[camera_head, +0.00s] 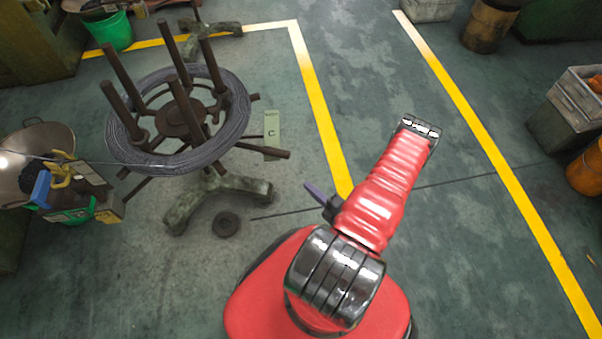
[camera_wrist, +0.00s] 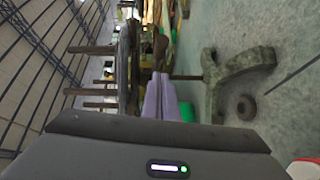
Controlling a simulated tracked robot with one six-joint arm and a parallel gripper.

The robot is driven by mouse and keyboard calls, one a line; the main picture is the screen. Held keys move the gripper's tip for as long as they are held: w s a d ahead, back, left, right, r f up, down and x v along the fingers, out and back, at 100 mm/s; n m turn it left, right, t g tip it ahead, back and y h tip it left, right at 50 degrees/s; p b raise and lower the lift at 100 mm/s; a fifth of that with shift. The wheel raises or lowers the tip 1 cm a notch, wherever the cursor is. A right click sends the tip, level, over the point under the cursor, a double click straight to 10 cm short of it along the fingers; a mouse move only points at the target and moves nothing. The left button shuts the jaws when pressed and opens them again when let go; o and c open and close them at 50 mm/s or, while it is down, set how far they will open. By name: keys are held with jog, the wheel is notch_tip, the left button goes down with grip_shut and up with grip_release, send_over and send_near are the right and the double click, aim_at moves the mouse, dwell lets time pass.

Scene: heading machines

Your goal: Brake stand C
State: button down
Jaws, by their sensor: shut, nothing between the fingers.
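Stand C (camera_head: 180,116) is a dark turntable with upright posts, at upper left in the head view. A pale tag with the letter C (camera_head: 271,128) hangs at its right side. A coil of grey wire (camera_head: 120,135) lies around the posts. A brown bar (camera_head: 268,151) sticks out from the stand to the right, below the coil. My gripper (camera_head: 313,190) is right of the stand and apart from it, pointing towards it. In the wrist view its purple fingers (camera_wrist: 160,98) are together and empty. The stand's green foot (camera_wrist: 240,68) shows to their right.
A small dark disc (camera_head: 226,224) lies on the floor near the stand's foot. A pan (camera_head: 28,150) and a cluttered green box are at left. Yellow floor lines (camera_head: 318,105) run right of the stand. The floor between the lines is clear.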

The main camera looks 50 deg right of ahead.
aim_at(287, 158)
jog(key=w+d, duration=0.1)
jog(key=w, duration=0.3)
jog(key=w+d+f, duration=0.1)
jog(key=w, duration=0.3)
jog(key=w+d, duration=0.1)
jog(key=w, duration=0.3)
jog(key=shift+w+d+f, duration=0.2)
jog(key=shift+d, duration=0.15)
jog(key=shift+w, duration=0.1)
dwell(0.4)
